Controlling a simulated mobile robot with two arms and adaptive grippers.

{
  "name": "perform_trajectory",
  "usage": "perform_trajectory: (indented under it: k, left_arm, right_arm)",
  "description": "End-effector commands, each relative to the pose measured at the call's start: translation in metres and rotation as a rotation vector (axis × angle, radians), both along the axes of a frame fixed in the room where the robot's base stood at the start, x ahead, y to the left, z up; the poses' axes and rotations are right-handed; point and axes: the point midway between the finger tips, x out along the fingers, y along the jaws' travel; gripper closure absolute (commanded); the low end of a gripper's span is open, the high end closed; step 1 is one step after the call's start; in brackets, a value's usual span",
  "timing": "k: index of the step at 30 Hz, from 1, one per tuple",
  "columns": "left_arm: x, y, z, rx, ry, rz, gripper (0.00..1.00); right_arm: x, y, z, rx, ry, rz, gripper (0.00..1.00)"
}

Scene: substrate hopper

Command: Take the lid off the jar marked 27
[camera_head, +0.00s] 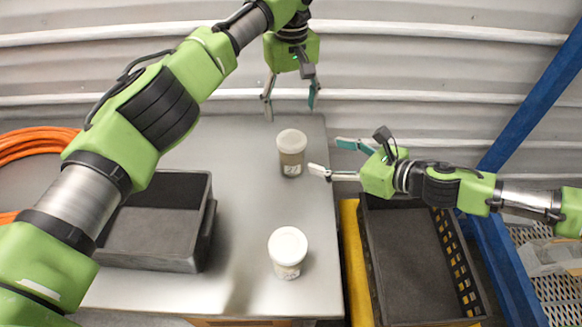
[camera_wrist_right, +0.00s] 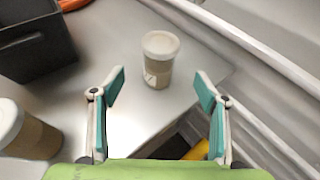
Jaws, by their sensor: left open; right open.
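Two lidded jars stand upright on the grey table. The far jar (camera_head: 291,153) has a pale lid (camera_head: 292,141) and a brownish body. The near jar (camera_head: 288,252) has a white lid (camera_head: 287,244). Each bears a dark mark low on its side, too small to read surely as 27. My left gripper (camera_head: 290,112) is open and empty, pointing down just behind the far jar. My right gripper (camera_head: 327,156) is open and empty to its right, apart from it. In the right wrist view the far jar (camera_wrist_right: 158,62) shows ahead between the fingers; the near jar (camera_wrist_right: 30,133) is at left.
A dark open tray (camera_head: 150,262) lies on the table (camera_head: 235,205) at left. A black crate (camera_head: 415,260) over a yellow one (camera_head: 356,262) stands off the table's right edge. An orange hose (camera_head: 35,143) lies at far left. Corrugated wall behind; blue post (camera_head: 535,100) at right.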

Motion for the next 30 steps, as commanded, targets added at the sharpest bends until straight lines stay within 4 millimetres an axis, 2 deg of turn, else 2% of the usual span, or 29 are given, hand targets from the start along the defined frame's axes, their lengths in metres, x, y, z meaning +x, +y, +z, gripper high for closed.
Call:
perform_trajectory:
  k: [1,3,11,30]
  left_arm:
    - [0.000,0.000,-0.016,0.000,0.000,0.000,0.33]
    - [0.000,0.000,-0.022,0.000,0.000,0.000,0.33]
    - [0.000,0.000,-0.024,0.000,0.000,0.000,0.33]
    - [0.000,0.000,-0.024,0.000,0.000,0.000,0.33]
  right_arm:
    - [0.000,0.000,-0.016,0.000,0.000,0.000,0.32]
    - [0.000,0.000,-0.022,0.000,0.000,0.000,0.32]
    - [0.007,0.008,-0.029,0.000,0.000,0.001,0.32]
    - [0.073,0.085,-0.071,0.000,0.000,0.001,0.32]
